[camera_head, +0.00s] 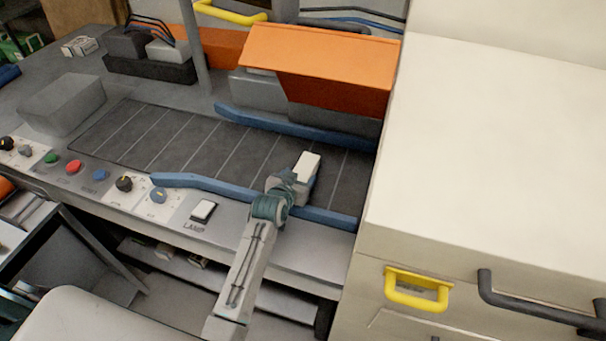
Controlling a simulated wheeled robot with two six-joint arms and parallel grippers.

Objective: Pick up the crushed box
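My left arm reaches up from the bottom middle, over the dark slatted conveyor bed (180,135). At its end, my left gripper (305,170) shows as a pale block above the right part of the bed. Its fingers are hidden behind the hand, so I cannot tell whether they are open or whether they hold anything. I cannot make out a clearly crushed box. A small whitish carton (80,46) lies far off at the upper left, too small to judge its shape. My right gripper is not in view.
Blue guide rails (285,125) line the bed. An orange hood (325,68) overhangs its far right part. A large cream cabinet (485,150) with a yellow handle (416,290) blocks the right. A grey housing (62,103) and control knobs (124,184) are at left. The bed's left part is bare.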

